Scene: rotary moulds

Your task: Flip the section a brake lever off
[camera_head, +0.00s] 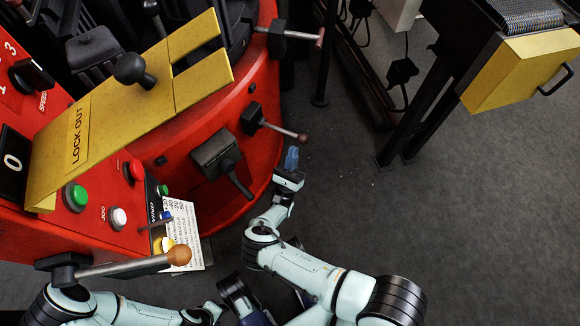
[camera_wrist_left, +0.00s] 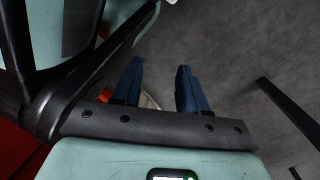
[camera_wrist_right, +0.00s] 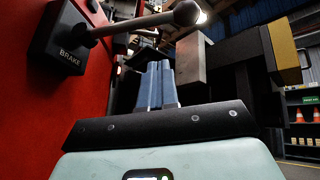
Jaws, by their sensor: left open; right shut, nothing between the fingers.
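A lever on a black block marked BRAKE (camera_wrist_right: 75,58) shows in the right wrist view, with a grey rod ending in a round knob (camera_wrist_right: 187,13). In the head view a lever with a brown knob (camera_head: 302,137) sticks out from the red machine's side and appears to be this one. My right gripper (camera_head: 291,155) is just below the knob, its blue fingers shut together and empty, and apart from the lever as far as I can tell. My left gripper (camera_wrist_left: 160,75) is low beside the machine, open and empty, its fingers spread over the floor.
The red machine (camera_head: 130,235) fills the left, with a yellow LOCK OUT plate (camera_head: 105,125), buttons and several other levers. One lever (camera_head: 130,265) crosses above my left arm. A dark frame with a yellow box (camera_head: 520,72) stands upper right. The grey floor (camera_head: 490,210) is clear at right.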

